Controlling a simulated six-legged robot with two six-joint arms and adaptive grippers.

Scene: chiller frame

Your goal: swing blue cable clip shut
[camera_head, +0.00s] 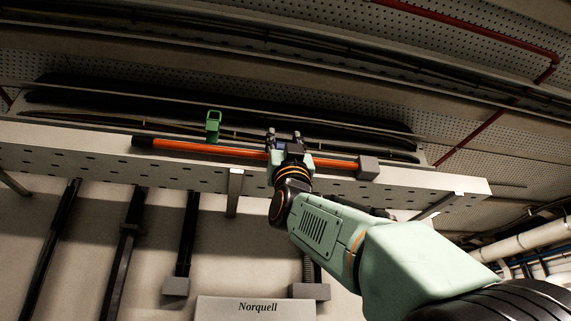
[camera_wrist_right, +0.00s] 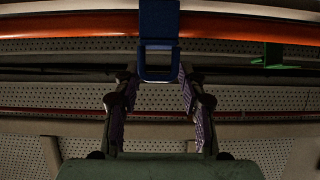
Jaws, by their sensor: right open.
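The blue cable clip (camera_wrist_right: 159,25) lies across the orange cable (camera_wrist_right: 230,28) in the right wrist view. Its square loop sticks out past the cable edge, towards the space between my fingertips. In the wrist view the right gripper (camera_wrist_right: 155,80) is open, with a gap between each finger and the loop. My left gripper is out of view.
A green clip (camera_head: 212,125) stands up from the cable to the left. A grey block (camera_head: 368,168) sits at the cable's right end. The cable runs along a perforated beam (camera_head: 80,160). Dark pipes (camera_head: 187,230) and a Norquell sign (camera_head: 256,308) are below.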

